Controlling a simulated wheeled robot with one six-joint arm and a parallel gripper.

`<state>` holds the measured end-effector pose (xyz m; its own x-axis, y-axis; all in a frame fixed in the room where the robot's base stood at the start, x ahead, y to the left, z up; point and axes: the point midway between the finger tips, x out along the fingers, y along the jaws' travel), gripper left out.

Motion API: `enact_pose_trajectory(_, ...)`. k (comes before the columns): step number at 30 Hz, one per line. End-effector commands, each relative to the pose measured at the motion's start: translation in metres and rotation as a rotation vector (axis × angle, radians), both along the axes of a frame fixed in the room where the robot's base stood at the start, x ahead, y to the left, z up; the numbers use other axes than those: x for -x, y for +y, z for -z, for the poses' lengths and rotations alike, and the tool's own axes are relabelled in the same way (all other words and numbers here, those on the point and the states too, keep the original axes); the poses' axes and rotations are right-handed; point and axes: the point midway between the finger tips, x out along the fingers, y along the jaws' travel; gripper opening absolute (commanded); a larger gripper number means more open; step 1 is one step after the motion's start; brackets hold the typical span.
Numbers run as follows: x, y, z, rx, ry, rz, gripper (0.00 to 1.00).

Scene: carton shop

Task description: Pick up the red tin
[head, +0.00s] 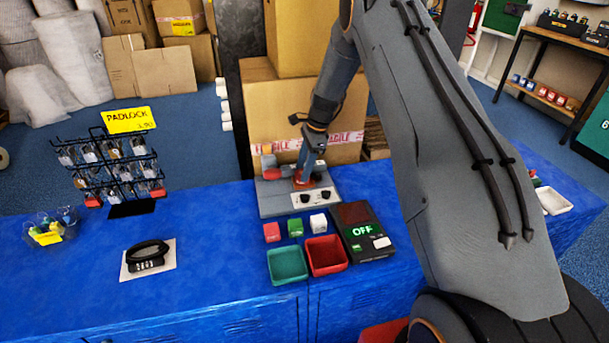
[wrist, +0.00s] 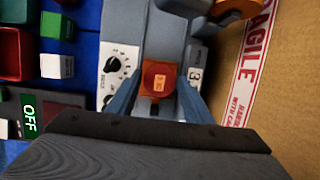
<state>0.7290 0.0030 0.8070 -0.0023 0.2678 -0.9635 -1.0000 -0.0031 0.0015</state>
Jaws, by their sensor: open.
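A small red block (head: 271,231), the size of a small tin, sits on the blue bench at the left end of a row with a green and a white block. A red-orange piece with a small orange label (wrist: 160,82) is on the grey device with black knobs (head: 313,197). I cannot tell which of the two is the red tin. My gripper (head: 303,176) is over that grey device. In the wrist view its open fingers stand on either side of the red-orange piece. I cannot tell whether they touch it.
The green block (head: 295,228) and white block (head: 318,223) stand before the device. A green tray (head: 287,279), a red tray (head: 343,268) and a dark box showing OFF (head: 362,231) are nearer. Cartons (head: 290,115) rise behind. A padlock rack (head: 112,168) stands left.

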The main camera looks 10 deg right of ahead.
Motion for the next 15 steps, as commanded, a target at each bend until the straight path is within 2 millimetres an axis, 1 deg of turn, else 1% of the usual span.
enact_pose_trajectory(3, 0.001, 0.003, 0.013, 0.0, 0.0, 0.001, 0.46)
enact_pose_trajectory(6, 0.001, 0.004, 0.022, 0.0, 0.001, 0.002, 0.46)
enact_pose_trajectory(14, 0.0, 0.004, 0.025, 0.0, -0.002, 0.004, 0.46)
enact_pose_trajectory(15, 0.0, 0.004, 0.025, 0.0, -0.001, 0.003, 0.44)
